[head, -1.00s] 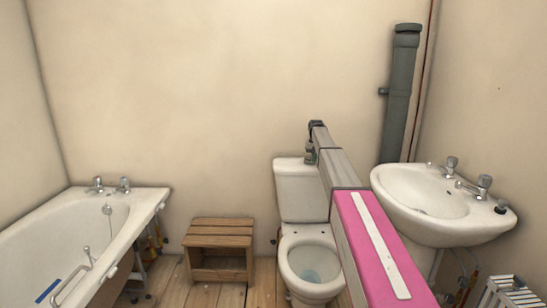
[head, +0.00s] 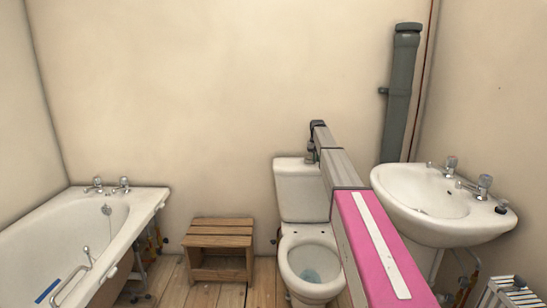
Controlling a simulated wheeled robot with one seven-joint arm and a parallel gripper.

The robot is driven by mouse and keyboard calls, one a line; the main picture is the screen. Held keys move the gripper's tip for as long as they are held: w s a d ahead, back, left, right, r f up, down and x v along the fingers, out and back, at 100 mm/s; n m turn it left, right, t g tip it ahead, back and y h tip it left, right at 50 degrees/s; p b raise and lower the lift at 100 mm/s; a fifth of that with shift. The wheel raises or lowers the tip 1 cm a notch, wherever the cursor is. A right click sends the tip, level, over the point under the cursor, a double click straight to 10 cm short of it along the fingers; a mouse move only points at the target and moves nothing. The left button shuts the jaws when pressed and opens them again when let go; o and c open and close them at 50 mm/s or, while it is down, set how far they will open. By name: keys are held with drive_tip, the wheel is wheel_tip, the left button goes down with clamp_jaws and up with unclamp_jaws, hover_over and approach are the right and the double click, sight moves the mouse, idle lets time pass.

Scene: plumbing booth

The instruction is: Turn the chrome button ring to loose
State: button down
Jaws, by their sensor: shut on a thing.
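The white toilet cistern (head: 300,200) stands against the back wall, behind the toilet bowl. My arm reaches away from me over the toilet, and my gripper (head: 311,158) points down at the top of the cistern lid (head: 290,164). It is small and partly covered by my arm in the head view. The gripper is shut on the chrome button ring at the lid. The ring itself is hidden behind the gripper and arm, so its turned position cannot be seen.
A bath (head: 90,235) stands on the left, and a wooden step stool (head: 221,238) stands between bath and toilet. A washbasin (head: 430,205) is close to my arm's right side. A grey soil pipe (head: 402,95) rises behind it. Wall space above the cistern is clear.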

drive_tip(key=shift+s+r, duration=0.15)
drive_tip(key=shift+r, duration=1.1)
drive_tip(key=shift+s+r, duration=0.1)
drive_tip(key=shift+r, duration=1.1)
drive_tip(key=shift+a, duration=0.15)
